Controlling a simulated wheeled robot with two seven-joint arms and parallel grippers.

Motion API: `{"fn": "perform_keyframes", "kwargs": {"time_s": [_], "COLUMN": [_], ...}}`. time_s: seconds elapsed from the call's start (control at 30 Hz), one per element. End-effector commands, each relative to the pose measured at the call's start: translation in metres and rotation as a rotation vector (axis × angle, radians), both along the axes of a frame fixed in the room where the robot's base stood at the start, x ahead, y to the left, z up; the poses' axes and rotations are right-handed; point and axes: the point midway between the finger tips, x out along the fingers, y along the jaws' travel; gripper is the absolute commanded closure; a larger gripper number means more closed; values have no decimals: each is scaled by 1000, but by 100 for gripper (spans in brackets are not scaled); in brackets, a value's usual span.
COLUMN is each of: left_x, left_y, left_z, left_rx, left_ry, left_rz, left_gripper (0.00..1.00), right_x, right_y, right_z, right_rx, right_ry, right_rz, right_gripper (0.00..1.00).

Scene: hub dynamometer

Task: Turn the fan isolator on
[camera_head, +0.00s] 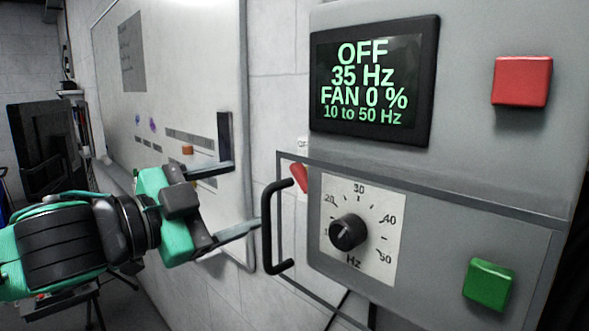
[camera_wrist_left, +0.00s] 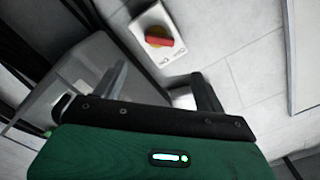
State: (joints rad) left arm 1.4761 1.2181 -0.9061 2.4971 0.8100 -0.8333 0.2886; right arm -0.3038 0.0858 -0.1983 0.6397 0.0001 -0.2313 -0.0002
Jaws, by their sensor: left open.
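The fan isolator is a white box on the wall with a red handle on a yellow disc. The wrist view shows the isolator (camera_wrist_left: 157,38) whole, beyond my fingertips, with small lettering too blurred to read surely. In the head view only a strip of the isolator (camera_head: 298,178) shows, its red handle tilted, past the left edge of the grey cabinet. My left gripper (camera_head: 243,194) is open and empty, left of the isolator and apart from it. Its two fingers also show in the wrist view (camera_wrist_left: 160,72). My right gripper is not in view.
The grey cabinet (camera_head: 455,170) carries a screen (camera_head: 373,82) reading OFF, 35 Hz, FAN 0 %, a dial (camera_head: 348,232), a red button (camera_head: 522,80) and a green button (camera_head: 488,285). A black handle (camera_head: 268,228) juts out near my lower finger. A whiteboard (camera_head: 185,70) hangs behind my gripper.

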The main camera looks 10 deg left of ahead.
Motion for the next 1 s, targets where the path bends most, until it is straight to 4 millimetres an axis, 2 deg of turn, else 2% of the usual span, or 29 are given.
{"fn": "perform_keyframes", "kwargs": {"time_s": [0.03, 0.2, 0.5, 0.8, 1.0], "left_x": [4, 15, 31, 73, 93], "left_y": [-4, -10, -22, -50, -62], "left_z": [5, 6, 5, 2, 2], "left_rx": [0, 0, 0, 0, -1], "left_ry": [3, 3, 3, 1, 1], "left_rz": [-3, 0, -3, -2, 0], "left_gripper": [27, 27, 27, 27, 27], "right_x": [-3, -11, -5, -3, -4], "right_y": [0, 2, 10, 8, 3], "right_z": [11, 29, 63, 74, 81], "right_rx": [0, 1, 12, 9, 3], "right_ry": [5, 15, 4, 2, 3], "right_rz": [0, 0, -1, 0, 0], "right_gripper": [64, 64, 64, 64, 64]}}
